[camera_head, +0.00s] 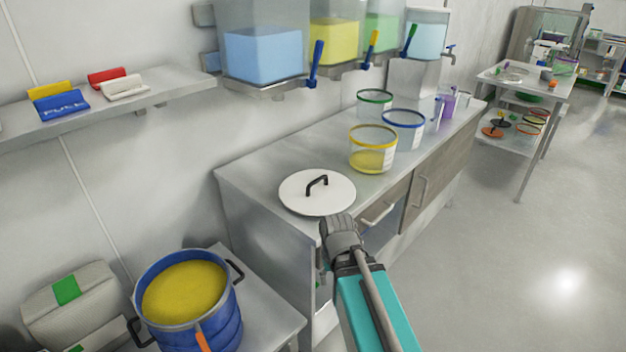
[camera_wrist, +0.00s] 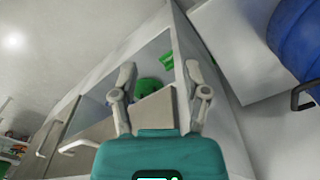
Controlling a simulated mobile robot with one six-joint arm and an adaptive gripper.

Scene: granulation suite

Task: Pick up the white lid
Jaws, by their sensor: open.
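The white lid (camera_head: 300,193) is a flat round disc with a black arched handle (camera_head: 317,181) on top. It lies on the near left end of the steel counter (camera_head: 262,172). My gripper (camera_head: 338,222) is just in front of the lid's near right edge, by the counter's front edge, and appears apart from the handle. In the wrist view my gripper (camera_wrist: 161,85) is open, with two grey fingers spread and nothing between them. The lid does not show in the wrist view.
Buckets with yellow (camera_head: 372,150) and blue (camera_head: 404,128) rims stand behind the lid. Dispensers (camera_head: 262,55) hang above the counter. A blue pot of yellow powder (camera_head: 187,295) stands on a low table at the lower left. The floor at right (camera_head: 520,260) is clear.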

